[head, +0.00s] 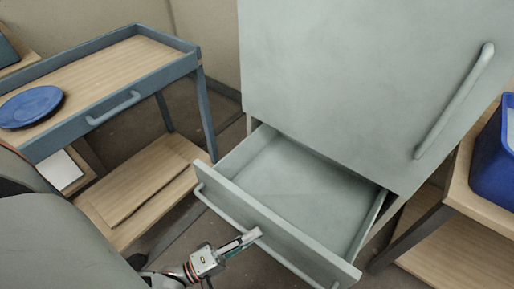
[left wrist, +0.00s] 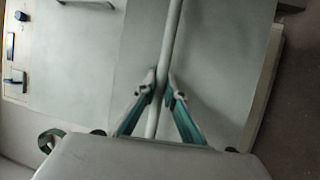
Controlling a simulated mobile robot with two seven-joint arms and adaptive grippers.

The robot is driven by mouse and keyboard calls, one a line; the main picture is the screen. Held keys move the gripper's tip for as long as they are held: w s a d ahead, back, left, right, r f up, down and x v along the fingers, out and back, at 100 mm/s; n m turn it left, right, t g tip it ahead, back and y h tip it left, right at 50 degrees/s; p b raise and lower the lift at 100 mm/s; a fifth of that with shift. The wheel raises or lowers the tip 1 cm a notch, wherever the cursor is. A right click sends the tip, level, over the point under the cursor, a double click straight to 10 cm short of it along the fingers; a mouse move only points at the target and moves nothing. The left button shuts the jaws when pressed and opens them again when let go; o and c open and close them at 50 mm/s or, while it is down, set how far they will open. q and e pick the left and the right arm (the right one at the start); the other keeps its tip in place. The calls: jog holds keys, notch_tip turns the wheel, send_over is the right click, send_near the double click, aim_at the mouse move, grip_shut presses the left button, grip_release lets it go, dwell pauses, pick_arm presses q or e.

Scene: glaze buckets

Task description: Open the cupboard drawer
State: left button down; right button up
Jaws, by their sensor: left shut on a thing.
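The pale grey-green cupboard (head: 340,75) stands in the middle of the head view. Its drawer (head: 280,195) is pulled well out below the cupboard door, and the inside that shows is empty. A long bar handle (head: 215,209) runs along the drawer front; it also shows in the left wrist view (left wrist: 172,40), running between the fingers. My left gripper (head: 252,237) is at the drawer front, shut on this handle; its fingers (left wrist: 160,92) lie on both sides of the bar. My right gripper is in neither view.
A blue-framed trolley (head: 150,50) with a blue plate (head: 31,106) stands at the left, a wooden shelf (head: 150,180) below it. A blue bin (head: 492,165) stands on a wooden table (head: 480,205) at the right. The cupboard door has a vertical handle (head: 455,100).

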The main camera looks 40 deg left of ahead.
pick_arm(q)
jog(key=shift+s, duration=0.1)
jog(key=c, duration=2.4)
grip_release()
jog(key=shift+o, duration=0.2)
